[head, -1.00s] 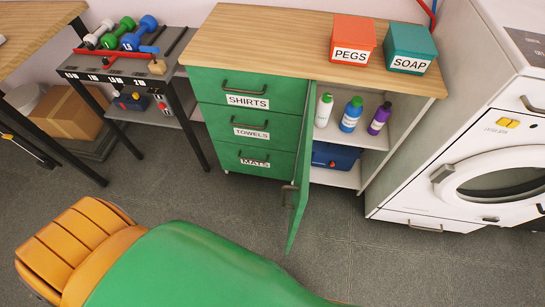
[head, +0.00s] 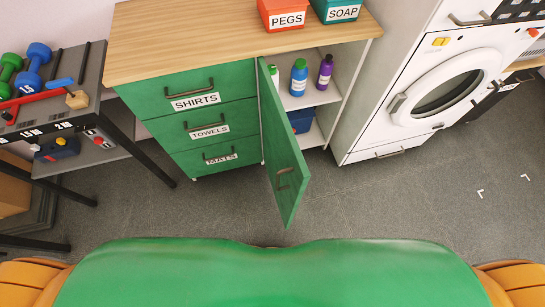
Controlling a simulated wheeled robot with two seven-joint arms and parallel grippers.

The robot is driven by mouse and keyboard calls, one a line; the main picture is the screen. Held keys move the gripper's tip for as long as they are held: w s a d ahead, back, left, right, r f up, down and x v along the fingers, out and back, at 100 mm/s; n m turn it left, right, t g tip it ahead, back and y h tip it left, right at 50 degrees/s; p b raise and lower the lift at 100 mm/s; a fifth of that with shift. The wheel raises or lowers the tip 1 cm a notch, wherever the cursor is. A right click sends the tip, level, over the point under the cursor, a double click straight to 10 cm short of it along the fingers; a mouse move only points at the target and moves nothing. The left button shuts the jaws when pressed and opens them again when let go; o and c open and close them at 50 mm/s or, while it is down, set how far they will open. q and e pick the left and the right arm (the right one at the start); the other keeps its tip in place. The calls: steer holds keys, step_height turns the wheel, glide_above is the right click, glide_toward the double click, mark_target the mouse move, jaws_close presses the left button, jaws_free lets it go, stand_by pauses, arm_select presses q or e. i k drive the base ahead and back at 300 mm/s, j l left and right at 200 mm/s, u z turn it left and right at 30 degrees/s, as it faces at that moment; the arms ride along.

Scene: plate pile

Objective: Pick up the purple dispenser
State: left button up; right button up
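The purple dispenser (head: 325,71) stands upright on the upper shelf of the green cabinet, at the right end of a row of bottles. It has a dark cap and a pale label. A blue bottle (head: 299,78) with a green cap stands just left of it. A white bottle (head: 275,75) is mostly hidden behind the open green door (head: 284,150). Neither of my grippers shows in the head view, so their state is not visible.
The open door juts toward me, left of the shelves. A blue box (head: 301,120) sits on the lower shelf. The red PEGS box (head: 284,14) and teal SOAP box (head: 341,10) stand on top. A white washer (head: 430,90) is at right. The grey floor (head: 400,210) ahead is clear.

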mark_target(326, 69)
steer(key=i+l, duration=0.1)
steer(key=l, duration=0.3)
steer(key=i+l, duration=0.15)
steer(key=l, duration=0.2)
steer(key=i+l, duration=0.1)
steer(key=l, duration=0.3)
steer(key=i+l, duration=0.15)
steer(key=l, duration=0.25)
steer(key=i+l, duration=0.1)
steer(key=l, duration=0.25)
